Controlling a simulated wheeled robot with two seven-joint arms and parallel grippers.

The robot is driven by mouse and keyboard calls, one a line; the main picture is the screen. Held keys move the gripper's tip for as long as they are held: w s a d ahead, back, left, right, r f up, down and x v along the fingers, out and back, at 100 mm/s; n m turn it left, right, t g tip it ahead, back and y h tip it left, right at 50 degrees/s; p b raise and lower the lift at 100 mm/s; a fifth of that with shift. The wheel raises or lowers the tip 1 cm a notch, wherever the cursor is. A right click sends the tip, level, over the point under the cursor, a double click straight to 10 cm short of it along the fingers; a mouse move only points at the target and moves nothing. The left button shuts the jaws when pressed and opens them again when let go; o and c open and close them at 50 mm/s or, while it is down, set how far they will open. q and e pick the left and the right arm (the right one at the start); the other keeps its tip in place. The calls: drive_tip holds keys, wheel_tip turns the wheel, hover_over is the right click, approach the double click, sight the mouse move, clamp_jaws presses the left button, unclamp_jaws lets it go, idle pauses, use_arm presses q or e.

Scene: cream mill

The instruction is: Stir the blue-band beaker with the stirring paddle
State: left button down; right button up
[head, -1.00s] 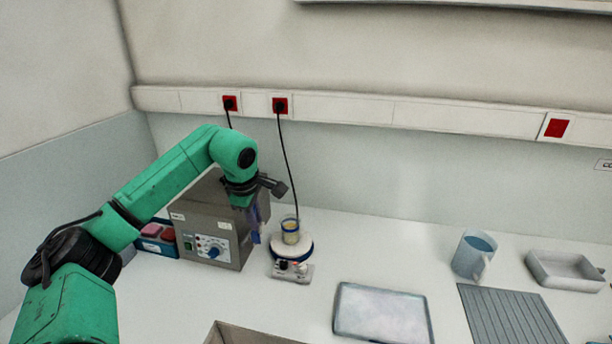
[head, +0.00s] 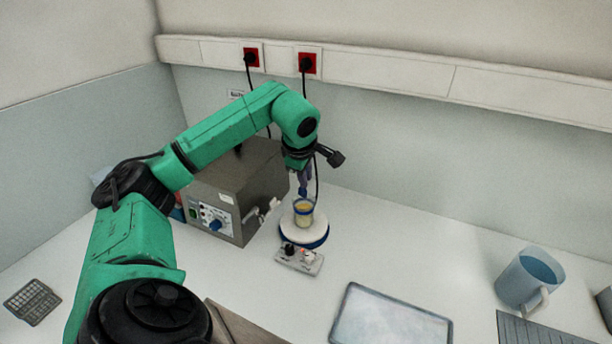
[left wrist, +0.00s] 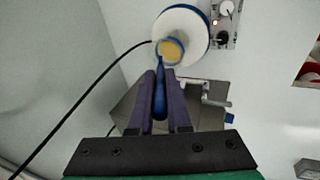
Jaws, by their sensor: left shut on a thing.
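The beaker (head: 304,208) holds yellow cream and has a blue band. It stands upright on a round white plate with a blue rim (head: 291,235). My left gripper (head: 303,181) points down just above the beaker, shut on the blue stirring paddle (head: 303,191). In the left wrist view the paddle (left wrist: 160,98) sits between the purple fingers, and its far end overlaps the edge of the beaker (left wrist: 172,50). I cannot tell whether the paddle's tip is inside the beaker or above its rim. My right gripper is not in view.
A grey box-shaped machine (head: 222,187) with a dial stands close left of the beaker. A small control block (head: 299,259) sits in front of the plate. A black cable hangs behind. A tray (head: 385,318) and a blue-filled jug (head: 522,283) stand to the right.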

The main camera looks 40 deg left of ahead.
use_arm(q)
wheel_tip(320, 180, down, 7)
drive_tip(key=b, duration=0.4)
drive_tip(key=shift+w, duration=0.15)
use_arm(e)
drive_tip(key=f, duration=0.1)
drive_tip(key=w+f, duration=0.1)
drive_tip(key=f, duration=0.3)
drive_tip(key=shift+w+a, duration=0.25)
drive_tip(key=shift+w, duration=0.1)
use_arm(q)
drive_tip(key=shift+f, duration=0.1)
drive_tip(key=shift+d, duration=0.1)
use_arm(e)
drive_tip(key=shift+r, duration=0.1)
